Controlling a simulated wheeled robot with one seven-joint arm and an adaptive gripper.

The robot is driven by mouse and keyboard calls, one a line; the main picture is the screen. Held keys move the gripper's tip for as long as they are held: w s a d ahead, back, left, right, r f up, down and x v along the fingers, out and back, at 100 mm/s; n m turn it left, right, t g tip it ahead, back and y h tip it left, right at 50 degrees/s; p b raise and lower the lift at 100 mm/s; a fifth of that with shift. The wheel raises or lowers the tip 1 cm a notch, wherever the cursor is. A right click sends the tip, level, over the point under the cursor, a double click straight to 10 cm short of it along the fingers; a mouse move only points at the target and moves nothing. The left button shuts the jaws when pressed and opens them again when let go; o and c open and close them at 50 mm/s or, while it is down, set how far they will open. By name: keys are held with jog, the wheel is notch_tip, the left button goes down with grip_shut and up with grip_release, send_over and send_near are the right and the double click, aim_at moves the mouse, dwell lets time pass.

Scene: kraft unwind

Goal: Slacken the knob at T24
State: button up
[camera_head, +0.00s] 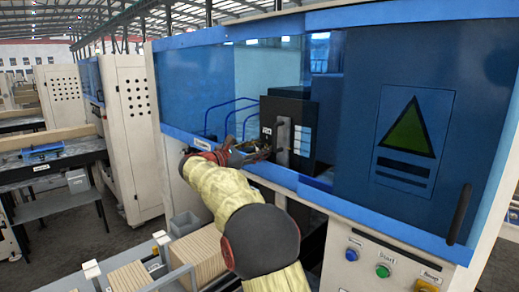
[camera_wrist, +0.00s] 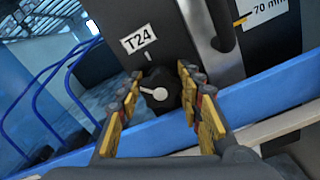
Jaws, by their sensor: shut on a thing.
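The knob (camera_wrist: 160,97) is black and round with a white pointer, on a dark panel below the label T24 (camera_wrist: 138,39) in the wrist view. The pointer points left, and a short white mark stands on the panel above the knob. My gripper (camera_wrist: 160,78) has its yellow-padded fingers on either side of the knob and is shut on it. In the head view my gripper (camera_head: 246,153) reaches the dark unit (camera_head: 297,112) inside the blue machine; the knob itself is hidden or too small to make out there.
A grey upright bracket (camera_wrist: 212,35) with a black handle stands right of the knob, near a "70 mm" label (camera_wrist: 270,10). Blue curved rails (camera_wrist: 50,85) are at the left. A blue sill (camera_head: 275,172) runs below the opening. A blue door (camera_head: 410,120) is at the right.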

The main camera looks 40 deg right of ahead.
jog(key=c, duration=0.4)
jog(key=shift+c, duration=0.3)
jog(key=shift+p, duration=0.4)
jog(key=shift+r+n+p, duration=0.15)
jog(key=shift+n+p, duration=0.45)
jog(key=shift+p, duration=0.25)
jog(key=n+p, duration=0.1)
jog(key=p, duration=0.1)
jog(key=n+p, duration=0.2)
jog(key=p, duration=0.1)
jog(key=shift+w+r, duration=0.15)
jog(key=shift+r, duration=0.05)
jog(key=n+p, duration=0.3)
jog(key=shift+a, duration=0.1)
jog(key=n+p, duration=0.1)
jog(key=n, duration=0.2)
jog(key=shift+w+f+p, duration=0.15)
jog(key=shift+f+p, duration=0.05)
jog(key=shift+p, duration=0.15)
jog(key=shift+n, duration=1.6)
jog(key=shift+r, duration=0.1)
